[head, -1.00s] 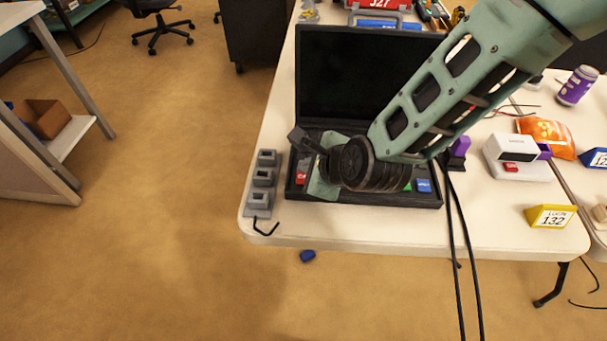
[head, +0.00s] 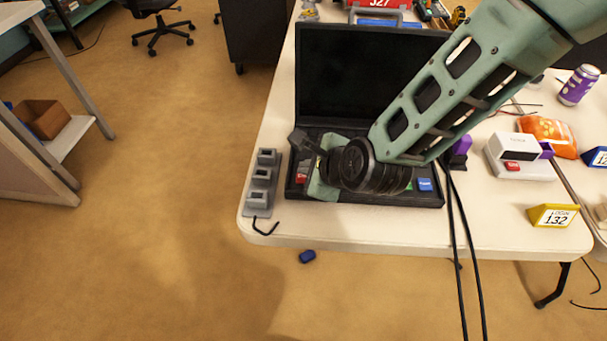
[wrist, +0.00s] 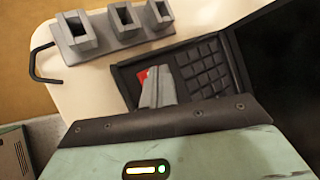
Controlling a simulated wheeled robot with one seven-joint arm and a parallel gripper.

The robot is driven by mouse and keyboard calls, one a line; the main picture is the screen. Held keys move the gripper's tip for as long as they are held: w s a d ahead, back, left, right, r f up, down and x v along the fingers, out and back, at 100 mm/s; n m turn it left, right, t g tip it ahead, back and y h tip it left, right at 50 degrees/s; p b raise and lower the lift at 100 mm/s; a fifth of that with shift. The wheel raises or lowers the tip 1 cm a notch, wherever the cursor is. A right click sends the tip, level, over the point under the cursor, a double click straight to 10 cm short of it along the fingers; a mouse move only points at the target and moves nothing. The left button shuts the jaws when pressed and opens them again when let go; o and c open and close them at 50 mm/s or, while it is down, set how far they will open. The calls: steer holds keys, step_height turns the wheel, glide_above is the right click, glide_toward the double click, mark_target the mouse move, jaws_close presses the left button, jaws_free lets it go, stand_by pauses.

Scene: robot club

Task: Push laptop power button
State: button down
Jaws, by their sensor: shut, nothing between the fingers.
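The black laptop (head: 362,72) stands open on the table, its dark screen raised at the back. My gripper is shut and empty over the left part of its base; in the wrist view its fingertips (wrist: 156,74) are beside a red button (wrist: 143,76) and partly cover it. The red button (head: 302,178) also shows at the base's left in the head view. A blue button (head: 425,184) is at the base's right front. The black keypad (wrist: 203,68) lies right of the fingers in the wrist view. Whether the fingertips touch the red button I cannot tell. My arm hides the middle of the base.
A grey block with several sockets (head: 263,182) stands left of the laptop, near the table's (head: 330,224) left edge. A white box (head: 517,152), an orange bag (head: 547,134) and a yellow sign (head: 552,215) are to the right. Two black cables hang in front of the table.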

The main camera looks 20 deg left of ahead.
steer(key=shift+f+b, duration=0.4)
steer(key=shift+f, duration=0.1)
stand_by(0.5)
steer(key=shift+r, duration=0.15)
steer(key=shift+r+p, duration=0.65)
steer(key=shift+r, duration=0.2)
step_height(320, 180, up, 6)
steer(key=p, duration=0.4)
stand_by(0.5)
